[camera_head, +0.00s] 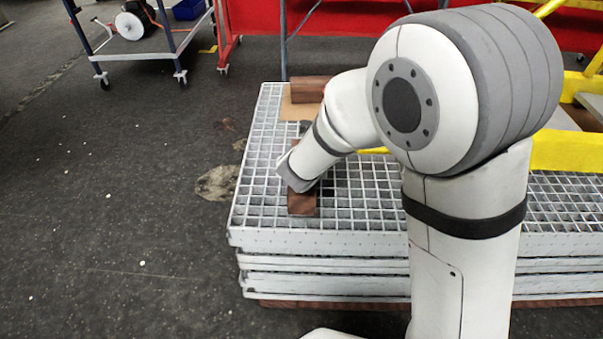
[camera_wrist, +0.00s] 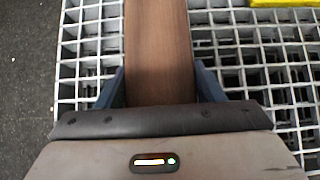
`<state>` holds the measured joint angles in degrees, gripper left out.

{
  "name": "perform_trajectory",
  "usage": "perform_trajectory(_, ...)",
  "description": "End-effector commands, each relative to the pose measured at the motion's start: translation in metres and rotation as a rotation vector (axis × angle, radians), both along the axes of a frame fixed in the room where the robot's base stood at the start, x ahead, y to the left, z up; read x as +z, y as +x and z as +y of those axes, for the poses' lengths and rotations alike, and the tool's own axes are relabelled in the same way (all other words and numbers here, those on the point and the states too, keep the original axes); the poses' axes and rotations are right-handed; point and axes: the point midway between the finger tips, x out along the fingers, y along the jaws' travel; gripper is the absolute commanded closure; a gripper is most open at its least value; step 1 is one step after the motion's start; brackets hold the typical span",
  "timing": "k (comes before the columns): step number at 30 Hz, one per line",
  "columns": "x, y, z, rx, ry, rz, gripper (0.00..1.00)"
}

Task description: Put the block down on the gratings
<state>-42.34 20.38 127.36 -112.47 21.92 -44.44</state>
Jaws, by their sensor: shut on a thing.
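My gripper (camera_wrist: 160,92) is shut on a brown wooden block (camera_wrist: 158,45), with one finger on each side of it in the wrist view. In the head view the block (camera_head: 302,203) shows below my wrist, partly hidden by it. The block is over the stacked metal gratings (camera_head: 262,212), near their left end. I cannot tell whether it touches the top grating. The white grid of the gratings (camera_wrist: 92,45) also shows around the block in the wrist view.
Another brown block (camera_head: 311,89) lies on a tan board (camera_head: 299,110) at the back of the gratings. Yellow bars (camera_head: 565,151) stand to the right. A blue-framed cart (camera_head: 150,57) is at the back left.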

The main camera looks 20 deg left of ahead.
Motion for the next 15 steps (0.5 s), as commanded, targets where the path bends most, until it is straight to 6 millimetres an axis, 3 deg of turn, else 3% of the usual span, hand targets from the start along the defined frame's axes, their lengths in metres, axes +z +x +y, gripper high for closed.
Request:
perform_trajectory(14, -0.01, 0.0003, 0.0012, 0.002, 0.002, -0.004, 0.8)
perform_trajectory(15, -0.0097, -0.0002, 0.001, 0.002, 0.001, -0.001, 0.36)
